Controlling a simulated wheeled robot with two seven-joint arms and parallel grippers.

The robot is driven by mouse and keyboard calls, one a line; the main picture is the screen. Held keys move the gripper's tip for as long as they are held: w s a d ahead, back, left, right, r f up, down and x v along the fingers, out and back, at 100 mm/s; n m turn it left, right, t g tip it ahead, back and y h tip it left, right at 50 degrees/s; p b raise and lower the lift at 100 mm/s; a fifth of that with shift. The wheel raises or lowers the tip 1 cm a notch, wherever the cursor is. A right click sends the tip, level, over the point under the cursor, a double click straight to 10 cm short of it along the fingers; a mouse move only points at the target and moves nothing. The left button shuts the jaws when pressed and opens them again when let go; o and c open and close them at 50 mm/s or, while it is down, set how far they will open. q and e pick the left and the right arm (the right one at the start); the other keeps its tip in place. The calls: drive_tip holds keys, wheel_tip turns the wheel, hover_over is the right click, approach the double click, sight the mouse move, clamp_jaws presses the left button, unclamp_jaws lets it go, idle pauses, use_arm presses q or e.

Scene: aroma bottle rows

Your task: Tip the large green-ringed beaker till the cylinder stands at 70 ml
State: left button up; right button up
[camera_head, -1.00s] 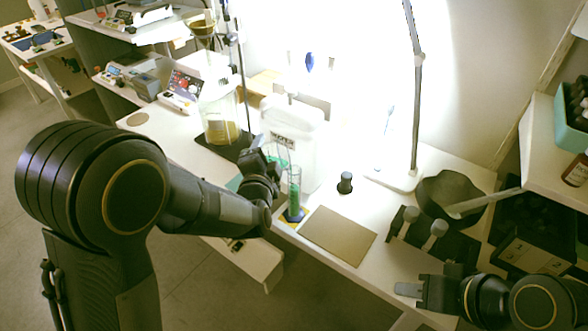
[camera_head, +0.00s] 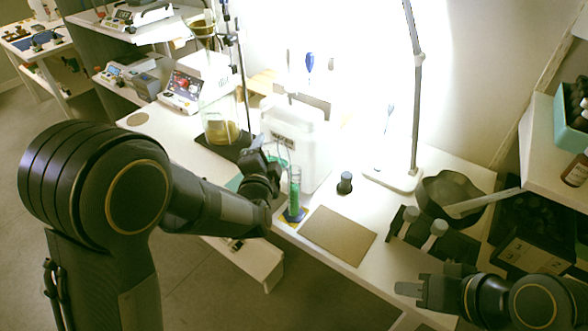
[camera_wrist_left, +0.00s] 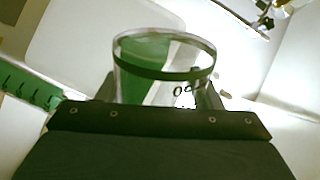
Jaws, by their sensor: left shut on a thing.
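My left gripper (camera_head: 266,172) is shut on the large green-ringed beaker (camera_wrist_left: 163,72). In the left wrist view the clear beaker has a dark green band near its rim, black marks and green liquid inside. In the head view the gripper partly hides the beaker, which is held tilted beside the cylinder's top. The cylinder (camera_head: 294,194) stands upright on a blue foot, with green liquid in it; its scale is too small to read. My right gripper (camera_head: 420,290) is at the lower right, away from both; its finger gap is unclear.
A white jug (camera_head: 312,150) stands right behind the cylinder. A brown mat (camera_head: 338,236) lies bare to its right, near the table's front edge. A small dark-capped vial (camera_head: 345,183), a lamp foot (camera_head: 392,179) and a dark bowl (camera_head: 450,190) stand further right.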

use_arm(q)
drive_tip(key=shift+a+f+n+b, duration=0.1)
drive_tip(key=shift+n+b, duration=0.7)
drive_tip(key=shift+b, duration=0.3)
drive_tip(key=shift+n+b, duration=0.35)
drive_tip(key=shift+n, duration=0.05)
drive_tip(key=shift+r, duration=0.2)
drive_tip(key=f+n+b, duration=0.1)
drive_tip(key=b, duration=0.1)
drive_tip(key=f+n+h+b, duration=0.1)
drive_tip(key=b, duration=0.1)
drive_tip(key=shift+a, duration=0.3)
drive_tip(key=f+n+b, duration=0.1)
drive_tip(key=b, duration=0.2)
drive_tip(key=a+f+n+b, duration=0.1)
drive_tip(key=b, duration=0.2)
drive_tip(key=shift+f+n+t, duration=0.2)
drive_tip(key=shift+n+t, duration=0.1)
drive_tip(key=shift+n, duration=0.4)
